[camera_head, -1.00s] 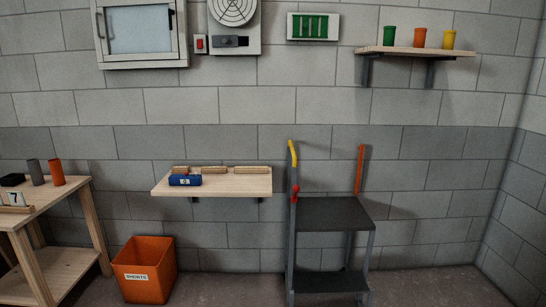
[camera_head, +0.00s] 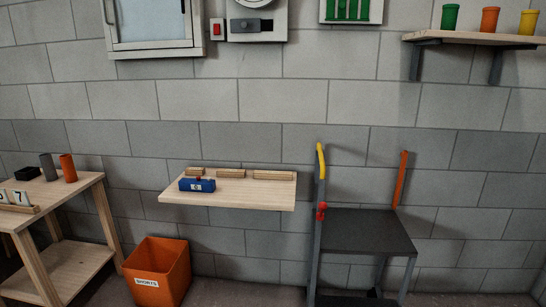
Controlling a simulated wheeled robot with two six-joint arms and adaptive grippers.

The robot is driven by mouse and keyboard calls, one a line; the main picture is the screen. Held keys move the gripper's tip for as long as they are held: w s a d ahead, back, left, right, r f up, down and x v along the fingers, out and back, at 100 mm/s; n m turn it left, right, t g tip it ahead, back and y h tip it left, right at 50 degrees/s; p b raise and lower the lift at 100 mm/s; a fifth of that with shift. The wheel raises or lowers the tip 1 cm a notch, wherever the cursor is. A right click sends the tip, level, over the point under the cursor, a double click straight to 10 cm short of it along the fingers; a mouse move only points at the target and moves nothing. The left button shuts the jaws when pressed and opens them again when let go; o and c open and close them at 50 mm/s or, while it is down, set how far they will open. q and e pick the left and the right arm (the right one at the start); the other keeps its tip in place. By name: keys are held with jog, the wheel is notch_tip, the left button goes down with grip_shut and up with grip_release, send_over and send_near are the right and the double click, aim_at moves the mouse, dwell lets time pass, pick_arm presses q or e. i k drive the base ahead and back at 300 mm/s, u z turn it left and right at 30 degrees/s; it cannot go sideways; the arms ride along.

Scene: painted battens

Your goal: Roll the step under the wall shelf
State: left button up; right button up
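The step (camera_head: 362,232) is a dark two-tread stand on the floor by the wall, right of centre. It has a yellow-topped upright (camera_head: 321,160) with a red knob (camera_head: 321,211) on its left, and an orange upright (camera_head: 401,178) at its back right. Its lower tread is cut off by the bottom edge. The wall shelf (camera_head: 470,38), a wooden board on dark brackets, is high at the upper right, with green, orange and yellow cups on it. The step stands lower and to the left of this shelf. Neither gripper is in view.
A low wall board (camera_head: 230,199) with a blue box (camera_head: 197,185) and wooden battens is left of the step. An orange bin (camera_head: 158,272) and a wooden table (camera_head: 62,187) stand further left. Floor right of the step looks clear.

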aim_at(381, 233)
jog(key=z, duration=0.1)
jog(key=i, duration=0.95)
jog(key=z, duration=0.6)
